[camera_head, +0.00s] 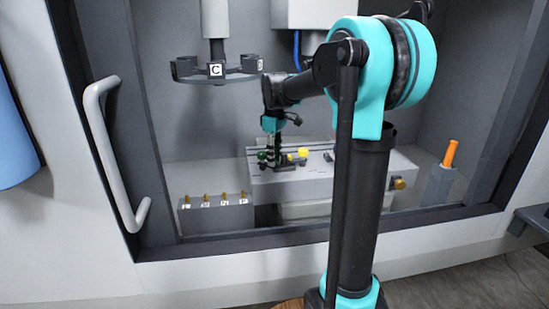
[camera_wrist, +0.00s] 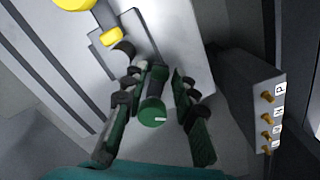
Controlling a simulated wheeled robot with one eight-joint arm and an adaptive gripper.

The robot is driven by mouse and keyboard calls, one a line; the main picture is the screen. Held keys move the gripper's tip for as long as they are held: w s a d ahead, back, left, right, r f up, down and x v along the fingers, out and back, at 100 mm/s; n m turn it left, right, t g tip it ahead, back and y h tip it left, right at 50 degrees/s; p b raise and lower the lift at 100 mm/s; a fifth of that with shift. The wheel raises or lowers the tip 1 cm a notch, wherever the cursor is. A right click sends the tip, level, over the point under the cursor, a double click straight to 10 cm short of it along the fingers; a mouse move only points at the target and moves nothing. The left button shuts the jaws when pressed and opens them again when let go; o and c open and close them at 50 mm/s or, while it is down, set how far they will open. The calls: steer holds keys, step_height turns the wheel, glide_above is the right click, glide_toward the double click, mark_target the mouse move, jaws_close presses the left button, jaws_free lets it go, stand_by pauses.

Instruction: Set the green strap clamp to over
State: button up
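The green strap clamp shows in the wrist view as a dark body with a round green knob (camera_wrist: 153,112) that bears a white mark. Its green knob (camera_head: 262,156) is also visible at the left end of the grey table in the head view. My gripper (camera_head: 277,165) points down at this clamp. In the wrist view my gripper (camera_wrist: 162,78) has its fingers apart, one on each side of the clamp. A gap shows on the right; whether the left finger touches is unclear. The strap's far end is partly hidden by the fingers.
A yellow clamp (camera_wrist: 110,36) stands close beside the green one, also on the table (camera_head: 320,185). A block with several brass pegs (camera_head: 215,215) is at left. A dark carousel (camera_head: 215,78) hangs above. An orange-handled tool (camera_head: 450,153) stands at right.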

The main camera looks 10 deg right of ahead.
steer(key=shift+f, duration=0.15)
steer(key=shift+c, duration=0.2)
jaws_close()
steer(key=shift+w, duration=0.1)
steer(key=n, duration=0.1)
steer(key=w+n, duration=0.1)
steer(key=n, duration=0.1)
steer(key=shift+w+d+n, duration=0.1)
steer(key=shift+d+n, duration=0.2)
steer(key=shift+d, duration=0.05)
steer(key=shift+w+d+n, duration=0.1)
steer(key=shift+w+n, duration=0.3)
steer(key=shift+n, duration=0.55)
steer(key=shift+w+n, duration=0.4)
steer(key=shift+n, duration=0.55)
